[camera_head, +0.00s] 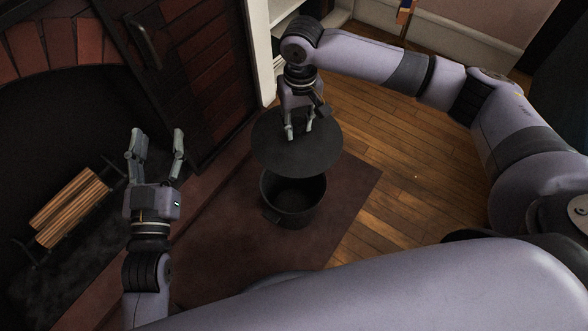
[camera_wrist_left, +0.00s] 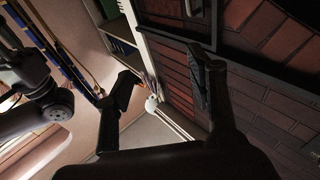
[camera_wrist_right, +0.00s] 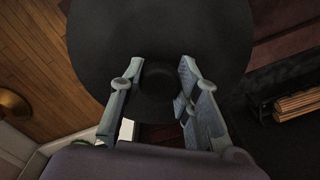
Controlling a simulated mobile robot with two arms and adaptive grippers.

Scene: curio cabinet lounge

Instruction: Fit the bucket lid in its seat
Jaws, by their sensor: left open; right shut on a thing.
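The bucket lid (camera_head: 297,152) is a dark round disc, held roughly level above the black bucket (camera_head: 291,207) in the head view. The bucket stands upright with its mouth partly covered from sight by the lid. My right gripper (camera_head: 300,128) is shut on the lid's knob at its upper side. In the right wrist view the lid (camera_wrist_right: 160,50) fills the upper middle, and the gripper's fingers (camera_wrist_right: 155,92) flank the round knob. My left gripper (camera_head: 157,140) is open and empty, left of the bucket in front of the fireplace; its fingers (camera_wrist_left: 160,85) are spread in the left wrist view.
The bucket stands on a dark red hearth slab (camera_head: 352,187) beside wooden flooring (camera_head: 400,148). A brick fireplace with a log stack (camera_head: 68,207) is at the left. A dark panel with a handle (camera_head: 146,42) and a white shelf (camera_head: 262,50) stand behind.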

